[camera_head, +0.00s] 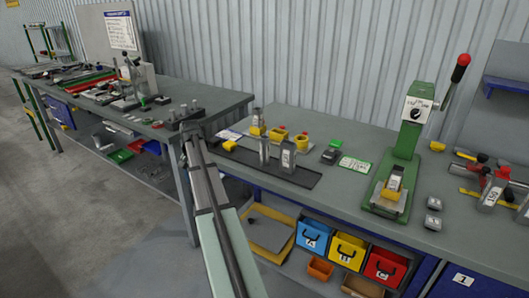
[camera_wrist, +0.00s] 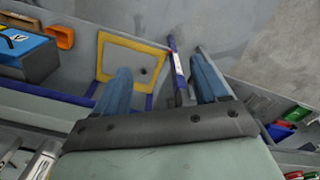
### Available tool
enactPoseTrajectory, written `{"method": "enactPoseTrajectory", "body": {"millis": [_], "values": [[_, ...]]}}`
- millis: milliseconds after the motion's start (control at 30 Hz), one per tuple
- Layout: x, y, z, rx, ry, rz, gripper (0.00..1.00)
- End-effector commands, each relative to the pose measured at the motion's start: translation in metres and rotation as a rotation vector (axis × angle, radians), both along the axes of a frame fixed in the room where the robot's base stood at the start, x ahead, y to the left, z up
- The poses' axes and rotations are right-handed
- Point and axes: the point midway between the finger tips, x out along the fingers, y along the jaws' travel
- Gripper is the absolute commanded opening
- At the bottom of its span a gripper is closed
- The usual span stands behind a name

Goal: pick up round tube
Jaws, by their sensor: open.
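Two upright grey metal pieces stand on a dark tray (camera_head: 232,151) on the right bench in the head view. The left one (camera_head: 264,151) looks like the round tube, but its shape is too small to be sure. The other (camera_head: 288,158) is wider and carries a white label. My gripper (camera_head: 190,127) is at the far end of my arm, near the left bench's corner, left of the tray and apart from both pieces. In the wrist view its blue fingers (camera_wrist: 160,85) are spread with nothing between them. Metal pieces (camera_wrist: 40,160) show partly at the lower left there.
Yellow-and-metal parts (camera_head: 279,133) stand behind the tray. A green lever press (camera_head: 405,140) stands to the right. Blue, yellow and red bins (camera_head: 312,237) sit under the right bench. The left bench (camera_head: 225,103) holds several small parts. A gap separates the benches.

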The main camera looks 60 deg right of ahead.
Motion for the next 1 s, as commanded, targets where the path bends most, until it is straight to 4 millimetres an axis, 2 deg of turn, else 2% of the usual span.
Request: {"method": "enactPoseTrajectory", "body": {"millis": [33,200,400,500,600,733,867,1000], "values": [[-0.004,-0.030,0.022,-0.002,-0.004,-0.054,0.72],[-0.039,-0.105,0.085,-0.002,-0.003,-0.227,0.72],[-0.092,-0.180,0.161,-0.002,-0.002,-0.417,0.72],[-0.117,-0.206,0.191,0.000,-0.001,-0.492,0.72],[-0.136,-0.222,0.212,0.001,-0.001,-0.546,0.72],[-0.150,-0.233,0.227,0.002,0.001,-0.583,0.72],[-0.154,-0.234,0.226,0.003,0.002,-0.593,0.72],[-0.154,-0.233,0.212,0.003,0.002,-0.592,0.72]]}}
